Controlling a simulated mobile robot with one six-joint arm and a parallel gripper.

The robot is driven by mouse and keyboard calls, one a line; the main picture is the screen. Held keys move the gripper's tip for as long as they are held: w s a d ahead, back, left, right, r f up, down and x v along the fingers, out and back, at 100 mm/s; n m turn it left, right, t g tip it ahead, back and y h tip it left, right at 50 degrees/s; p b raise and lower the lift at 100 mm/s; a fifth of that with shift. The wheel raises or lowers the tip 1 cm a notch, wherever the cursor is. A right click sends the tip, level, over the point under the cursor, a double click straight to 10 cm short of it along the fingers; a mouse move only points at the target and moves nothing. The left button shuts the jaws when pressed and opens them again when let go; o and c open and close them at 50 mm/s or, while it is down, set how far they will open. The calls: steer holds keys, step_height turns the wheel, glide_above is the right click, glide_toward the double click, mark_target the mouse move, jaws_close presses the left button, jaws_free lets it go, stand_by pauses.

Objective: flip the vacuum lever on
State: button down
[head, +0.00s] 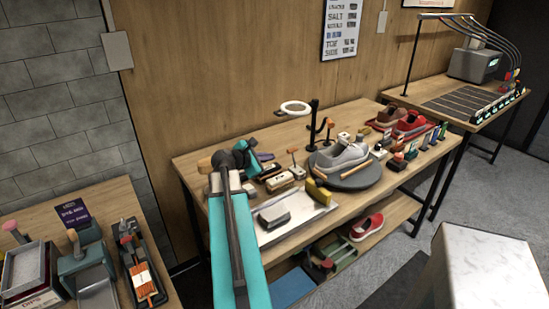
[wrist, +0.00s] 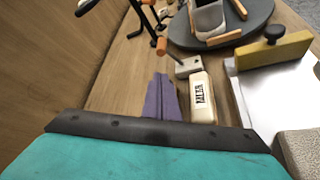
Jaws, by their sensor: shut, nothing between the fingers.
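An orange-tipped lever (head: 292,150) stands on a thin rod behind the work mat on the middle table. In the wrist view its orange knob (wrist: 162,46) leans up and left from a small grey block (wrist: 188,67). I take this to be the vacuum lever; no label on it is readable. My gripper (head: 264,158) is to the left of the lever in the head view. In the wrist view my gripper's purple-grey fingers (wrist: 161,92) are together and empty, pointing toward the lever, with a visible gap before it.
A pale labelled block (wrist: 203,98) sits just right of my fingers. A black hooked stand (head: 314,125) rises behind. The wooden wall is close at left in the wrist view.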

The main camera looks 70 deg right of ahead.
steer(key=shift+p+x, duration=1.05)
steer(key=shift+x, duration=3.75)
